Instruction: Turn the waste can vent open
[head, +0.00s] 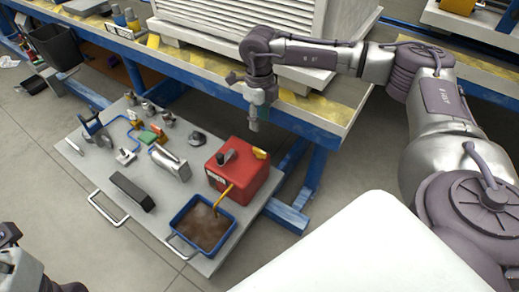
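The red waste can (243,178) stands at the right part of a grey board. On its top are a dark grey knob (227,156) and a small yellow piece (260,153); I cannot tell surely which is the vent. A yellow-orange tube (223,195) runs from its front into a blue-rimmed tray (177,217) of brown liquid. My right gripper (253,124) hangs downward above and behind the can, apart from it. Its fingers look close together, but their opening is unclear. Part of my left arm shows at the lower left; its gripper fingers are not visible.
The grey board (84,168) also carries a black bar (132,192), a silver canister (170,163) and several small fittings. A blue-framed bench (190,64) with large white slatted boxes (245,20) stands behind. A black bin (54,46) hangs at the far left.

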